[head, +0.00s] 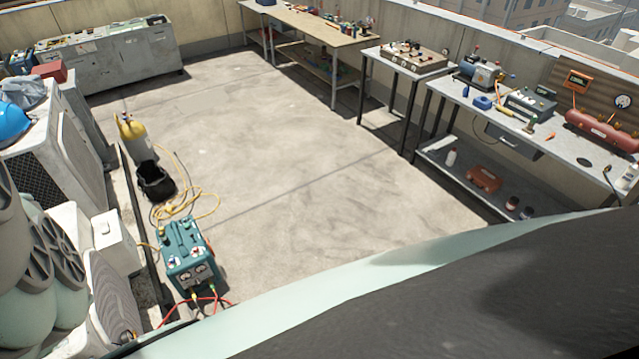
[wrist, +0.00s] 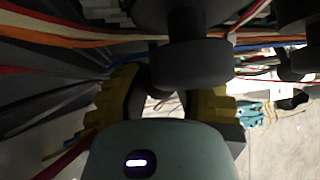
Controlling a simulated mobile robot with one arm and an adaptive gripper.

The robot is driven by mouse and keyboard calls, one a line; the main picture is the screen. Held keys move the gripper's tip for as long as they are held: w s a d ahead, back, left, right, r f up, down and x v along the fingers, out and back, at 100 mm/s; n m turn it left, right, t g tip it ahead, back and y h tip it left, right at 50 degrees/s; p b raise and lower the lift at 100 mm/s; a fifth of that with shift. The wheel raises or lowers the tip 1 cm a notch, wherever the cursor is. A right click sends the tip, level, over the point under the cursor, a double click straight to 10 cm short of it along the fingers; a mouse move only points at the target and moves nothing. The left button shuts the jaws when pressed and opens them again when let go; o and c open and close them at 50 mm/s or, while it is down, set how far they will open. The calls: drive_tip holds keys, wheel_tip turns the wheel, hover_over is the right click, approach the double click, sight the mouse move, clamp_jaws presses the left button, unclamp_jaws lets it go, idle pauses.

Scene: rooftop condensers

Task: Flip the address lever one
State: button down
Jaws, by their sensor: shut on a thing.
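My gripper (wrist: 165,97) shows in the wrist view, with yellow-and-black fingers on both sides. It is shut on a dark rounded part (wrist: 188,66) that hangs down between the fingers. The grip itself is in shadow and partly hidden behind my gripper's body. I cannot tell whether this dark part is address lever one, and no label is readable. A similar dark cylinder (wrist: 298,62) hangs to the right. The head view shows neither my gripper nor a lever I can identify; my own arm covers its lower right.
Red, white, orange and blue wires (wrist: 65,36) run close around my gripper. In the head view, a teal machine (head: 186,255) with hoses stands on the floor, left of centre. Workbenches (head: 520,135) line the right and back. The middle floor (head: 270,150) is clear.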

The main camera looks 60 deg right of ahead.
drive_tip(key=shift+a+r, duration=0.15)
drive_tip(key=shift+a, duration=0.05)
idle(0.5)
drive_tip(key=c, duration=0.7)
unclamp_jaws()
drive_tip(key=shift+d+f+y+p, duration=0.25)
drive_tip(key=shift+y+p, duration=0.05)
drive_tip(key=shift+p, duration=0.05)
drive_tip(key=shift+t+y, duration=0.3)
